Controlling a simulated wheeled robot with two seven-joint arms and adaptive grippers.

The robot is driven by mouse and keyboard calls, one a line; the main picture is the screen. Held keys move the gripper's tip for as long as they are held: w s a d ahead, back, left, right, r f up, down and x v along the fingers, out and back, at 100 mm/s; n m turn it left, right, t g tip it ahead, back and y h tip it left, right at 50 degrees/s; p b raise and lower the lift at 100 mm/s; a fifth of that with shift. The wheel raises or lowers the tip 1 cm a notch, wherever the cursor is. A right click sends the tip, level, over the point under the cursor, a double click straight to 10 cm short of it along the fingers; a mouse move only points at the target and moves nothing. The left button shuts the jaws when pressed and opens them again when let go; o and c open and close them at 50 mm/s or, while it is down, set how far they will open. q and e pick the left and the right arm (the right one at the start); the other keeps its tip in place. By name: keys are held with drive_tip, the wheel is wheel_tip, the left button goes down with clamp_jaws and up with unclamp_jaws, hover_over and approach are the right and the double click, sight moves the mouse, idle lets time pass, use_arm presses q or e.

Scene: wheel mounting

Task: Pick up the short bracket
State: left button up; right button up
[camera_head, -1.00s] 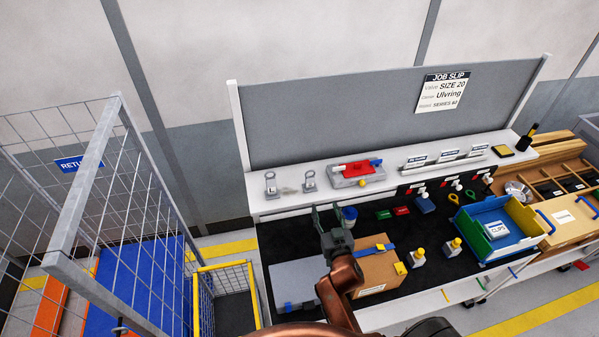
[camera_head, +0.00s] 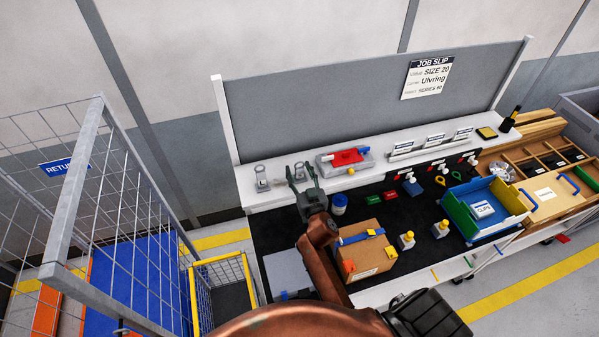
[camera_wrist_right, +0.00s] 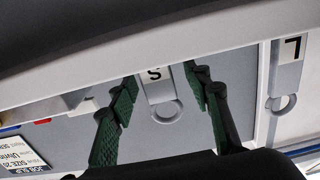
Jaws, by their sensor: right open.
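The short bracket, a grey plate marked "S" with a ring end (camera_wrist_right: 165,108), shows in the right wrist view between my right fingers. My right gripper (camera_wrist_right: 163,84) is open, with one green-padded finger on each side of it; I cannot tell whether either touches it. In the head view the right gripper (camera_head: 302,177) is at the white shelf, over the right one of two small brackets and partly hiding it. The other bracket, marked "L" (camera_wrist_right: 286,82), is at the right of the wrist view and left of the gripper in the head view (camera_head: 261,178). My left gripper is not in view.
A grey tray with a red part (camera_head: 346,158) stands on the shelf right of the gripper. Below are a blue-lidded jar (camera_head: 339,203), a cardboard box (camera_head: 368,255) and a clips bin (camera_head: 485,208). A grey back panel (camera_head: 370,105) rises behind the shelf.

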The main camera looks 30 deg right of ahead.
drive_tip(key=shift+s, duration=0.15)
clamp_jaws()
idle(0.4)
drive_tip(key=shift+r, duration=0.5)
wheel_tip(320, 180, up, 3)
drive_tip(key=shift+f, duration=0.2)
drive_tip(key=s+a+r+b, duration=0.2)
drive_tip(key=s+a+r, duration=0.4)
drive_tip(key=s+r, duration=0.3)
drive_tip(key=s, duration=0.3)
drive_tip(key=shift+s+r, duration=0.25)
drive_tip(key=shift+s, duration=0.05)
